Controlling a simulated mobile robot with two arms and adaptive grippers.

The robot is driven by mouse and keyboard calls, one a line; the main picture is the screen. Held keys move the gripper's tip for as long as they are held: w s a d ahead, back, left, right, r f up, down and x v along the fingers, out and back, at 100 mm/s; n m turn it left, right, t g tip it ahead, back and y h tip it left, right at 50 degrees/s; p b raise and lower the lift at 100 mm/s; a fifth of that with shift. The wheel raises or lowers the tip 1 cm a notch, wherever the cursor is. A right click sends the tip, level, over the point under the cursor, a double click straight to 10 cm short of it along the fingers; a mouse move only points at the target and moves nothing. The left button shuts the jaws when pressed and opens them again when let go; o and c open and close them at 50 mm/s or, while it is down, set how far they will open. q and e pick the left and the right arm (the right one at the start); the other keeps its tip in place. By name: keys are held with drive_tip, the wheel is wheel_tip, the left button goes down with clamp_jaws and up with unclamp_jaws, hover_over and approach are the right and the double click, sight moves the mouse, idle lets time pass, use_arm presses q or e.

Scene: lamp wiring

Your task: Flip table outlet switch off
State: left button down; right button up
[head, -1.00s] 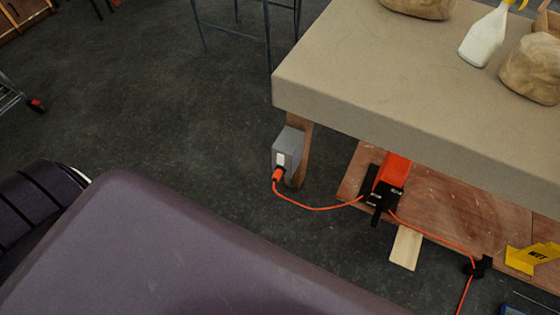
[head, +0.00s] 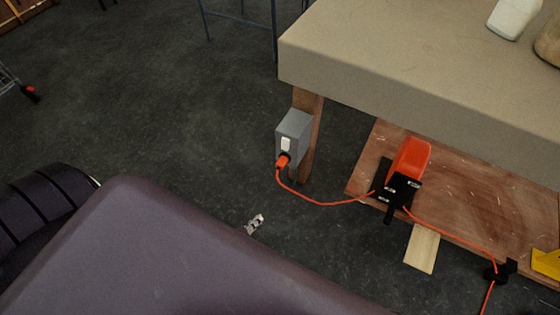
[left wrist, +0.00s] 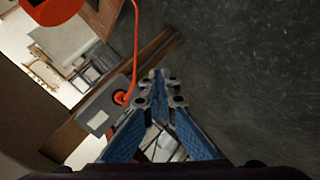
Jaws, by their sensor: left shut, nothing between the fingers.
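The grey outlet box (head: 293,137) is fixed on the table's wooden leg. Its pale switch plate (head: 286,145) faces left and front, too small to tell which way the switch sits. An orange plug (head: 283,161) is in its lower part. In the left wrist view the outlet box (left wrist: 100,106) is left of the fingers, with the orange plug (left wrist: 121,97) near them. My left gripper (head: 255,222) peeks out past my arm, below and left of the box, apart from it. In the left wrist view its blue fingers (left wrist: 160,92) are shut and empty. My right gripper is not in view.
An orange cord (head: 325,203) runs from the plug to an orange-and-black device (head: 405,170) on the low wooden shelf (head: 465,190). The thick tabletop (head: 400,75) overhangs the box. Dark floor left of the leg is clear.

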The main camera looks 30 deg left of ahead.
use_arm(q)
drive_tip(key=w+a+r+n+t+b, duration=0.3)
drive_tip(key=w+r+n+t+b, duration=0.2)
drive_tip(key=r, duration=0.7)
drive_tip(key=w+n+b, duration=0.1)
drive_tip(key=w+n, duration=0.1)
drive_tip(key=w, duration=0.1)
drive_tip(key=shift+t+b, duration=0.3)
drive_tip(key=shift+b, duration=0.1)
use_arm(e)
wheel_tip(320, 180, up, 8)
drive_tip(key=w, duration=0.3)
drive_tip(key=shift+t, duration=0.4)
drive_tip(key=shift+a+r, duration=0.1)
use_arm(q)
drive_tip(key=b, duration=0.2)
approach(284, 148)
drive_tip(key=w, duration=0.2)
drive_tip(key=w+b, duration=0.1)
drive_tip(key=w, duration=0.1)
drive_tip(key=w+f, duration=0.1)
drive_tip(key=w, duration=0.1)
drive_tip(key=shift+w+b, duration=0.3)
drive_tip(key=shift+w, duration=0.2)
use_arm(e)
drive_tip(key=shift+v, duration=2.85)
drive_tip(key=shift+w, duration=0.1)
